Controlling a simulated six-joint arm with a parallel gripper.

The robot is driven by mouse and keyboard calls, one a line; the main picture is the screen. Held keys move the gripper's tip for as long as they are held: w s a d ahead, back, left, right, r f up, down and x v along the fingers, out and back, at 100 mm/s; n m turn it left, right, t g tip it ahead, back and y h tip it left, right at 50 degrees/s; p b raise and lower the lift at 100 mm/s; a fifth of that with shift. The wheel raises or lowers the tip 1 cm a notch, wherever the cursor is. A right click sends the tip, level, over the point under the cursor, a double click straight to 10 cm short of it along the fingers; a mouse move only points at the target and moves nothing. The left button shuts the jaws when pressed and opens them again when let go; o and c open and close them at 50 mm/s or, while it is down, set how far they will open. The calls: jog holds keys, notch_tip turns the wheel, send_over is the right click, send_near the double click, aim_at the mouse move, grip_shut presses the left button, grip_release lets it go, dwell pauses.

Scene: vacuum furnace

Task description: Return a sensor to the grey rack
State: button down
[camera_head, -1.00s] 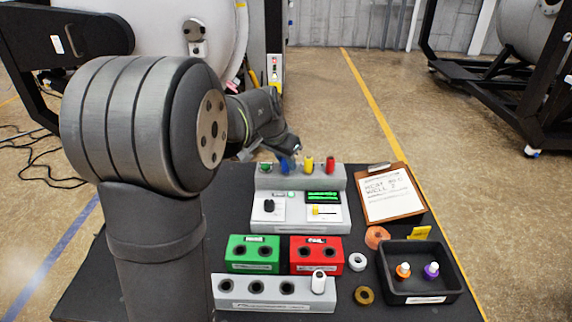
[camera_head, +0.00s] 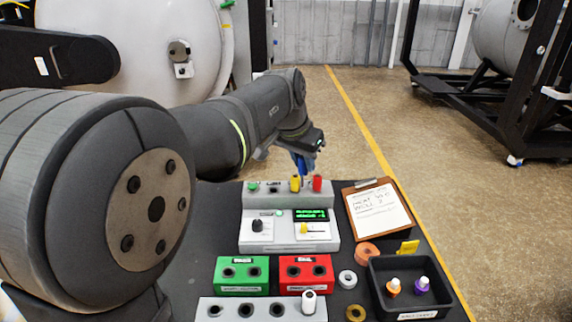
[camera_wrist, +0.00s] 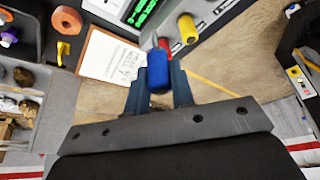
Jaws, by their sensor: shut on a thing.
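My gripper (camera_head: 304,158) is shut on a blue sensor (camera_wrist: 158,72), held in the air just above and behind the console's raised back row. In the wrist view the blue sensor sits between both fingers. The console (camera_head: 290,228) holds a green sensor (camera_head: 253,187), a yellow sensor (camera_head: 295,184) and a red sensor (camera_head: 317,184); the hole between green and yellow is empty. The grey rack (camera_head: 262,318) lies at the front edge, partly cut off below. It shows several dark open holes, and a white sensor (camera_head: 310,302) stands at its right end.
A green block (camera_head: 242,289) and a red block (camera_head: 306,286), each with two holes, stand between console and rack. A black tray (camera_head: 445,312) with orange and purple sensors, rings and a clipboard (camera_head: 377,212) lie at right. My arm's large joint blocks the left.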

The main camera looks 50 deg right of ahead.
jog(key=s+a, duration=0.8)
jog(key=a, duration=0.3)
jog(key=s+a+f, duration=0.6)
jog(key=a+f, duration=0.2)
jog(key=a, duration=0.4)
jog(key=shift+s+a+f, duration=0.1)
jog(key=shift+f, duration=0.35)
dwell(0.4)
jog(key=shift+f, duration=0.9)
jog(key=shift+f, duration=0.35)
jog(key=shift+f, duration=0.7)
jog(key=shift+f, duration=0.2)
dwell(0.4)
